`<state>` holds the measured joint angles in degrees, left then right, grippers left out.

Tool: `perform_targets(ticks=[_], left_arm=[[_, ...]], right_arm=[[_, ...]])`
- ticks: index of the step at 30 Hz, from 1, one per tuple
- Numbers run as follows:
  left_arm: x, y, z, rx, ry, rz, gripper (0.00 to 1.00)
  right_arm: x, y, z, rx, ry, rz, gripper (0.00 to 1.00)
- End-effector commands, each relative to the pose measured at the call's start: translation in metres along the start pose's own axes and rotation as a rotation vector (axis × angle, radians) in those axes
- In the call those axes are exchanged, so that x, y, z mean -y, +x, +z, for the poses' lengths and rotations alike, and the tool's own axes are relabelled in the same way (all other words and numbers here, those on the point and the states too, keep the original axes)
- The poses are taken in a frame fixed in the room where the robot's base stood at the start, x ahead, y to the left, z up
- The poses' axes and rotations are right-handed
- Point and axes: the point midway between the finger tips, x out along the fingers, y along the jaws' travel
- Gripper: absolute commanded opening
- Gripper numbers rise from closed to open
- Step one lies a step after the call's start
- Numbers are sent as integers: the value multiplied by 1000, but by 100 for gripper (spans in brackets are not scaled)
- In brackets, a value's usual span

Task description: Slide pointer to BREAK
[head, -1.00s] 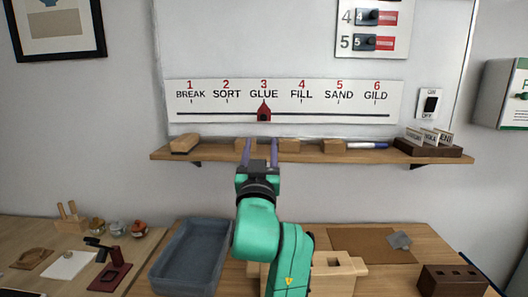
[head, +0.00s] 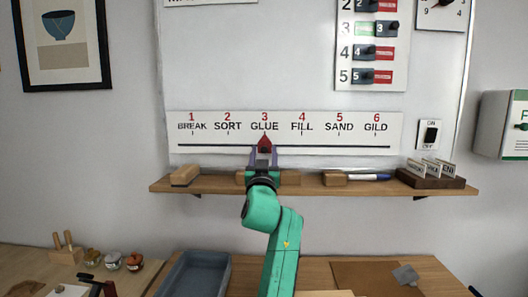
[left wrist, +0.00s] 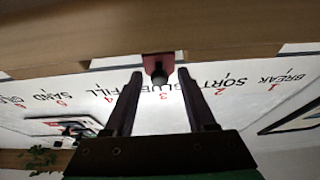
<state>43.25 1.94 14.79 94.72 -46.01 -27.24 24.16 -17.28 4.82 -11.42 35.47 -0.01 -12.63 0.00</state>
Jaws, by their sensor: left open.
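The red pointer (head: 265,143) sits on the dark slide line under GLUE, number 3, on the white label strip (head: 215,135). The word BREAK (head: 192,126) is at the strip's left end under number 1. My left gripper (head: 264,158) is just below the pointer in the head view, fingers pointing up, partly covering its lower part. In the left wrist view the open fingers (left wrist: 158,82) stand on either side of the line to the pointer (left wrist: 158,67), which shows with a dark knob just beyond the tips. I cannot tell whether they touch it. My right gripper is not in view.
An ON/OFF switch (head: 430,134) is at the right. A blue-grey tray (head: 195,275) stands on the table below.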

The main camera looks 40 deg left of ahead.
Motion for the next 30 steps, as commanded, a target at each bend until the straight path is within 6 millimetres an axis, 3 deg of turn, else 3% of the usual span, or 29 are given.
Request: perform_targets(ticks=[4,8,9,30], left_arm=[[0,0,0,0,0,0,56],[0,-1,0,0,0,0,6],[0,-1,0,0,1,0,0],[0,-1,1,1,1,1,0]], right_arm=[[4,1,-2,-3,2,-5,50],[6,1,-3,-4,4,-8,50],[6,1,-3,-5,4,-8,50],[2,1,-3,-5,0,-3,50]])
